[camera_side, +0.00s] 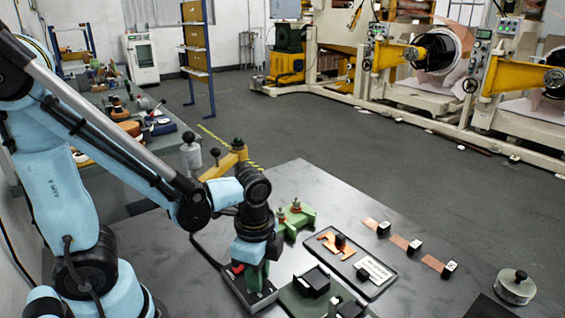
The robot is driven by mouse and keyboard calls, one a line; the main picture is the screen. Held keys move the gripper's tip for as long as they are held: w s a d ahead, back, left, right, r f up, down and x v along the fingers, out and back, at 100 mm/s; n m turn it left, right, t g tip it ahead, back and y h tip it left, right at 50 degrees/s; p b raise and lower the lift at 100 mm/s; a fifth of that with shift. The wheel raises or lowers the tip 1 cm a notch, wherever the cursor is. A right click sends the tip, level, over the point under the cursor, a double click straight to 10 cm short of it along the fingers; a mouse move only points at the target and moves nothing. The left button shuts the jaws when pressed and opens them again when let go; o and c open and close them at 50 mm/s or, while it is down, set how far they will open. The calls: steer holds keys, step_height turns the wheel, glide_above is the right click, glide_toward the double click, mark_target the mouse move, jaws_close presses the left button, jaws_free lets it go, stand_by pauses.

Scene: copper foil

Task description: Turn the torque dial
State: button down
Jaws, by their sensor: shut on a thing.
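My gripper (257,272) points down at the table's near left part, just above a low grey-based device (262,297). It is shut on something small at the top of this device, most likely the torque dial. The dial itself is hidden by the fingers and wrist, so its face and angle cannot be told. A small red part shows at the left of the gripper.
A green fixture (295,218) stands behind the gripper. Right of it are a dark tray (388,282) with copper and white pieces, black blocks on copper strips (413,247), and a round metal weight (515,288). The table's far right is mostly clear.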

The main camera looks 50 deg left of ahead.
steer(key=c, duration=0.9)
jaws_free()
steer(key=shift+c, duration=0.2)
step_height(320, 180, up, 12)
stand_by(0.3)
steer(key=w+a+n+t, duration=0.1)
steer(key=n+t, duration=0.1)
steer(key=n, duration=0.1)
steer(key=w+a+n+t, duration=0.1)
steer(key=w+n+t, duration=0.1)
steer(key=n, duration=0.2)
steer(key=w+a+f+n+t, duration=0.1)
steer(key=n+t, duration=0.2)
steer(key=n, duration=0.1)
steer(key=shift+w+a+f, duration=0.1)
steer(key=shift+w+a, duration=0.1)
steer(key=shift+a, duration=0.1)
